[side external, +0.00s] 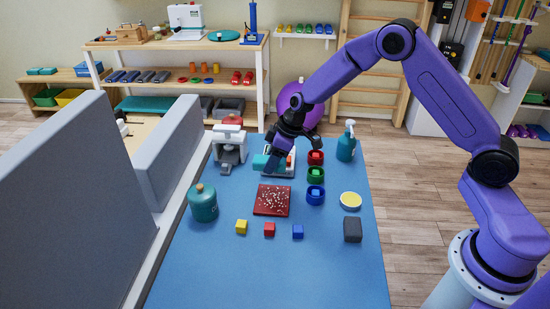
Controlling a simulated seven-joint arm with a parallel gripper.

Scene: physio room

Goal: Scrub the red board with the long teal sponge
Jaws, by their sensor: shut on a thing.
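The red board (272,201) lies flat on the blue table mat, with many white specks scattered over its top. My gripper (276,153) is beyond the board, pointing down, and is shut on the teal sponge (261,162). The teal sponge is partly hidden by my gripper's dark fingers. It is over or in a small whitish tray (290,171); whether the two touch, I cannot tell.
A teal jar (203,203) stands at left, a pump bottle (346,145) at back right. Yellow (241,227), red (269,229) and blue (297,231) cubes lie in front. The near mat (265,280) is clear.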

